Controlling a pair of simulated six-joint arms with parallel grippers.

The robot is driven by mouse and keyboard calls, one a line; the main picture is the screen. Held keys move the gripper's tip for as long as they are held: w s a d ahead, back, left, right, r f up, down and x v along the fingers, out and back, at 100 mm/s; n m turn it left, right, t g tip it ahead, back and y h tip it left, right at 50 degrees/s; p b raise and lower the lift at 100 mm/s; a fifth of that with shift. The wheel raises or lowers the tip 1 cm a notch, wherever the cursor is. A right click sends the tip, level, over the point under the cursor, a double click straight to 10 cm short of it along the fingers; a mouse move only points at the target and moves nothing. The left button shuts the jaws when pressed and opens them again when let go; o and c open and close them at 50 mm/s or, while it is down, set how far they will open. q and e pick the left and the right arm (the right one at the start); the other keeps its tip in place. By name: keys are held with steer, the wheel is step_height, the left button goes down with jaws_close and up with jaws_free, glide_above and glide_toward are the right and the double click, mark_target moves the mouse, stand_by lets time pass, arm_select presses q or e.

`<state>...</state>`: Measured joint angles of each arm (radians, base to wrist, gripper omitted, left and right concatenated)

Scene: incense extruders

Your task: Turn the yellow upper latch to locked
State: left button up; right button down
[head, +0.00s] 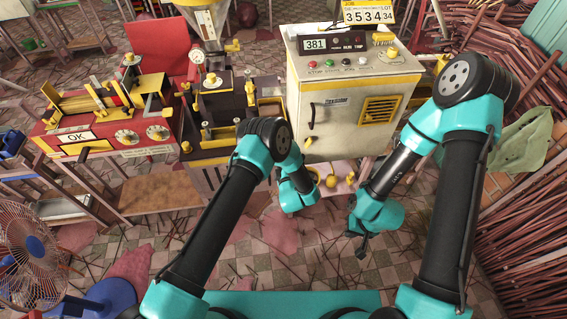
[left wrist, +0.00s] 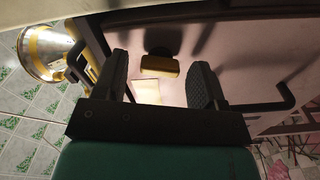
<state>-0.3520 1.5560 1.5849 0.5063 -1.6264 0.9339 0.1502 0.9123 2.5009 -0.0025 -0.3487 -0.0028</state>
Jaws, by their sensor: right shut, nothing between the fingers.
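The white control cabinet (head: 345,115) has a dark curved handle (head: 311,115) on its door and a small yellow piece (head: 308,142) below that. I cannot tell for sure which piece is the upper latch. My left gripper (left wrist: 161,75) is open; in the left wrist view its dark fingers stand apart, with a yellow block (left wrist: 160,66) on a dark mount showing between them. Nothing is visibly held. In the head view, the left gripper is low below the cabinet, mostly hidden. My right gripper (head: 362,246) is shut and empty, low over the floor, away from the cabinet.
A dark machine with yellow fittings (head: 215,105) stands left of the cabinet, beside a red machine (head: 105,130) with dials. Bundles of reddish sticks (head: 520,230) fill the right side. A fan (head: 35,250) stands at lower left. Tiled floor with scattered sticks lies in front.

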arm_select(q)
steer(key=c, duration=0.8)
steer(key=shift+c, duration=0.2)
steer(key=shift+m, duration=0.4)
steer(key=m, duration=1.3)
steer(key=shift+m, duration=0.4)
steer(key=o, duration=0.9)
